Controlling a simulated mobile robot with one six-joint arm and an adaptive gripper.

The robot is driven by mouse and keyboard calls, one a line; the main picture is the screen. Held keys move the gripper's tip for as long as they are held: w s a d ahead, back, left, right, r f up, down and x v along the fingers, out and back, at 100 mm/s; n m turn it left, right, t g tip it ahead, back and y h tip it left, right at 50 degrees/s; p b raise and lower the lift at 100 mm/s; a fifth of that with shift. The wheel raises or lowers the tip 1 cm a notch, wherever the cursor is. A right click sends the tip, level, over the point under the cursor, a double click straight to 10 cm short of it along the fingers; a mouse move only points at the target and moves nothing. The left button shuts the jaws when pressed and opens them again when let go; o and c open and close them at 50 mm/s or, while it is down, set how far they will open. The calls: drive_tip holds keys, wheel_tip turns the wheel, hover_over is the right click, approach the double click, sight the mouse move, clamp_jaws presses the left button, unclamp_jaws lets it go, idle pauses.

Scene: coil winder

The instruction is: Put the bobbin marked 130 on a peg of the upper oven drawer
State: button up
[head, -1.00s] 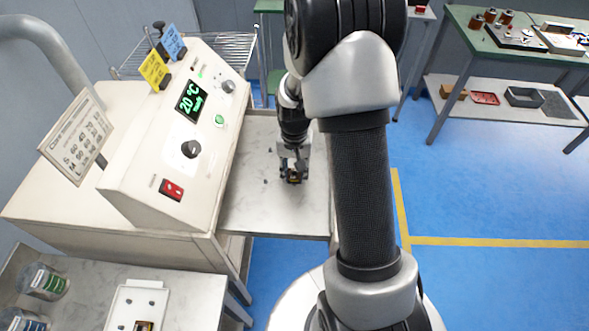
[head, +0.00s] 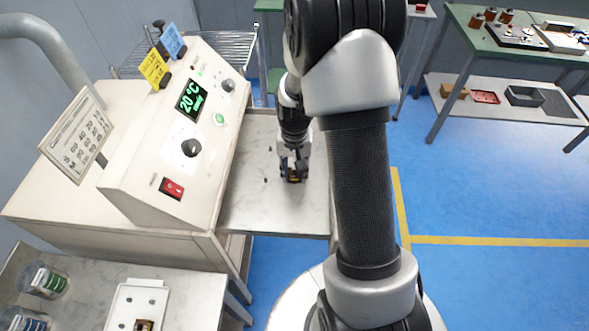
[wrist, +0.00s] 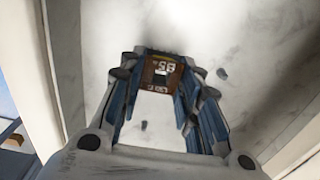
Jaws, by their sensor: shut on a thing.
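My gripper (head: 294,178) is over the pulled-out metal oven drawer (head: 250,207), low above its surface. It is shut on a brown bobbin (wrist: 160,72), which sits between the fingertips in the wrist view. The mark on its face is small and seems to read 85 rather than 130; I cannot be sure. Short dark pegs stand on the drawer: one (head: 266,180) is just left of the gripper, and another (wrist: 222,74) shows right of the bobbin in the wrist view. Whether the bobbin touches the drawer or a peg is hidden.
The oven (head: 165,150) stands left of the drawer, its display showing 20 °C. A side table (head: 190,290) at the lower left holds a white fixture (head: 138,300) and jars (head: 45,280). A green bench (head: 460,25) with several bobbins is at the back right. Blue floor is clear between.

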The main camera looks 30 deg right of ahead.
drive_tip(key=shift+f, duration=0.1)
drive_tip(key=shift+f+b, duration=0.65)
drive_tip(key=shift+f, duration=0.25)
drive_tip(key=shift+f, duration=0.1)
drive_tip(key=o, duration=1.1)
drive_tip(key=shift+c, duration=0.2)
wheel_tip(320, 180, up, 12)
